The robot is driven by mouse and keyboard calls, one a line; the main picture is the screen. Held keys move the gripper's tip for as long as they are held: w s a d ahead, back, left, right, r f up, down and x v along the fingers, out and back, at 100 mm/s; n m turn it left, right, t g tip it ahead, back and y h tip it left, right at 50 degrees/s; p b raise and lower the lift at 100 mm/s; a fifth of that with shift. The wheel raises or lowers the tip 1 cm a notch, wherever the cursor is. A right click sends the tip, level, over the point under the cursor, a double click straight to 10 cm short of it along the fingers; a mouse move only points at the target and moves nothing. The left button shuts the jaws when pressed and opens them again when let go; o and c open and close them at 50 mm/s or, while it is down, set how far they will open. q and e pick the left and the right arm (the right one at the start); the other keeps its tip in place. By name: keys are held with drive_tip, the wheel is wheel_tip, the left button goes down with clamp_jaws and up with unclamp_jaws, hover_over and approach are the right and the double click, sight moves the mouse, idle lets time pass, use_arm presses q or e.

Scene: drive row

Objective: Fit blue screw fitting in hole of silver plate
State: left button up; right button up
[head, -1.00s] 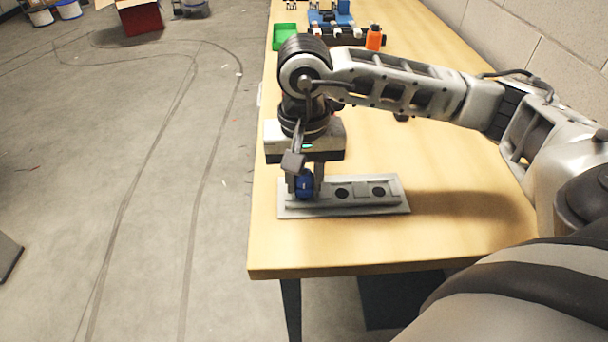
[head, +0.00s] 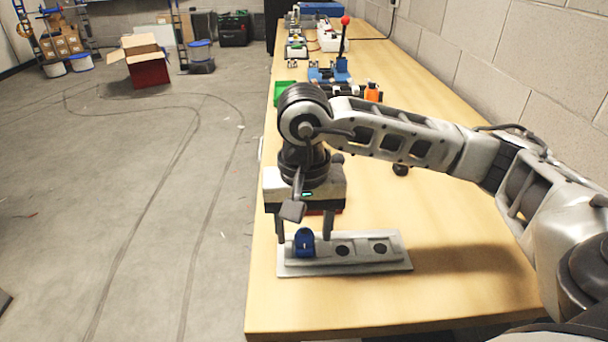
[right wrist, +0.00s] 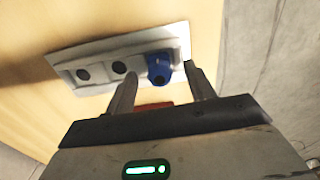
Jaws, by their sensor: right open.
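The silver plate (head: 350,267) lies on the table near its left front edge; it also shows in the right wrist view (right wrist: 100,52). The blue screw fitting (head: 304,242) stands upright at the plate's left end, where a hole would be; its base hides whether it is fully seated. It also shows in the right wrist view (right wrist: 159,68). Two dark holes show to its right in the head view. My right gripper (head: 304,238) is open, with its fingers spread on either side of the fitting and apart from it. My left gripper is out of view.
A block wall runs along the right. A red box (head: 148,70) stands on the floor at the back left.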

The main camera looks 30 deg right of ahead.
use_arm(q)
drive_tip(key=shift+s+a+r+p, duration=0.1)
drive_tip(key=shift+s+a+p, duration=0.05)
drive_tip(key=shift+p, duration=0.65)
use_arm(e)
wheel_tip(320, 180, up, 14)
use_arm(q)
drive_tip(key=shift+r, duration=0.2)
